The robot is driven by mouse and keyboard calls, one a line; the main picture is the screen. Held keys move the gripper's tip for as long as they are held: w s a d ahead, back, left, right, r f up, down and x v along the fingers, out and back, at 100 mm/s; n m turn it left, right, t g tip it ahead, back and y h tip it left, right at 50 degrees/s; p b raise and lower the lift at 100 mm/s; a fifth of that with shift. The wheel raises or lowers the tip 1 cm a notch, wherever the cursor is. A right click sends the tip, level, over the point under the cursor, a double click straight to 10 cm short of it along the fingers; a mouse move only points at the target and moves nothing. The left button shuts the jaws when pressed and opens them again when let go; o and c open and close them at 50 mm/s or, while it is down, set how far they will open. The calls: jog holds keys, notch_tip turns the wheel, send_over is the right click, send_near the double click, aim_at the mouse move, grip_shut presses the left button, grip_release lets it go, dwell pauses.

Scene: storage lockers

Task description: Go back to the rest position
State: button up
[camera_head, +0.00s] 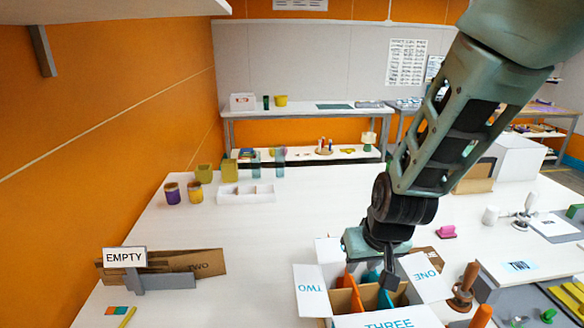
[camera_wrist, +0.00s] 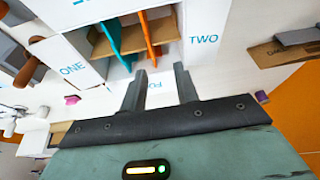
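My gripper (camera_head: 388,275) hangs over the back side of an open cardboard box with white flaps marked ONE, TWO and THREE (camera_head: 388,319). In the wrist view, my gripper (camera_wrist: 160,76) has its two fingers apart with nothing between them. A partly hidden flap, its lettering starting "FO", shows between and behind the fingers. The box (camera_wrist: 203,38) stands just beyond the fingertips; I cannot tell whether they touch it. Inside it stand a teal item (camera_wrist: 112,38) and an orange item (camera_wrist: 147,32). My arm reaches in from the upper right of the head view.
An EMPTY sign (camera_head: 125,257) stands by flattened cardboard (camera_head: 195,262) at left. Jars (camera_head: 172,193) and a white divided tray (camera_head: 247,193) are further back. The table's left middle is clear.

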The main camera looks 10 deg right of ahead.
jog(key=s+a+r+n+g+b, duration=0.1)
jog(key=s+a+r+n+g, duration=0.1)
jog(key=s, duration=0.8)
jog(key=s+a+r+n+g+b, duration=0.2)
jog(key=s+n, duration=0.3)
jog(key=s, duration=0.6)
jog(key=shift+s+a+r, duration=0.25)
jog(key=shift+a+r, duration=0.1)
